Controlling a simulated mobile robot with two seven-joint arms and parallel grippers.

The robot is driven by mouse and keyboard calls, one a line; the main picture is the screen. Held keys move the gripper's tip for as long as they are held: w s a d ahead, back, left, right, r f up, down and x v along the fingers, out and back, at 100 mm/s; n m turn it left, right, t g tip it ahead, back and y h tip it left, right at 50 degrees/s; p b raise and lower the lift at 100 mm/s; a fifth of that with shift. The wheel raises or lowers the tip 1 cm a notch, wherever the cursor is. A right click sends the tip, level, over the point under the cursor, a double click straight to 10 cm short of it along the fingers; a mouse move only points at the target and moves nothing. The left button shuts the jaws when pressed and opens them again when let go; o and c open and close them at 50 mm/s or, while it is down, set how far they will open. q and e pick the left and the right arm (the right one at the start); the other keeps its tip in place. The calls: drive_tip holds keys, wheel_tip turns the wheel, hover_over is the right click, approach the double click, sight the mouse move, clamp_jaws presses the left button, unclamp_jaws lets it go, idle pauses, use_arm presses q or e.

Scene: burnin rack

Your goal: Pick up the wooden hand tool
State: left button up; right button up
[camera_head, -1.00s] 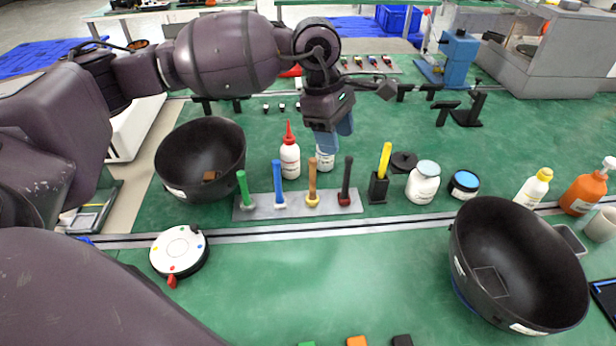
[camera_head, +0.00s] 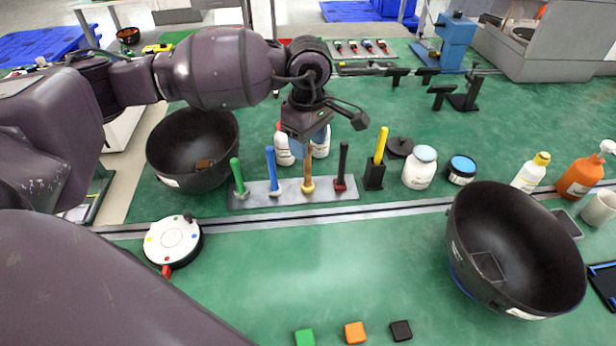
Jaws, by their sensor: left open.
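The wooden hand tool (camera_head: 308,178) has a tan handle and a yellowish base. It stands upright on a grey rack plate (camera_head: 244,202), between a blue-handled tool (camera_head: 273,173) on its left and a black-handled tool (camera_head: 342,168) on its right. A green-handled tool (camera_head: 238,178) stands at the left end. My right gripper is not in view.
A yellow-handled tool in a black holder (camera_head: 374,174), a white jar (camera_head: 420,167) and white bottles (camera_head: 284,146) stand close by. Black bowls stand at left (camera_head: 192,152) and right (camera_head: 516,250). The green mat's front middle is mostly clear, with small blocks (camera_head: 355,332).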

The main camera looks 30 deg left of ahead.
use_arm(q)
hover_over(308, 181)
drive_tip(key=f, duration=0.4)
drive_tip(key=shift+w+a+f, duration=0.25)
drive_tip(key=shift+w+f, duration=0.05)
drive_tip(key=shift+w, duration=0.05)
clamp_jaws()
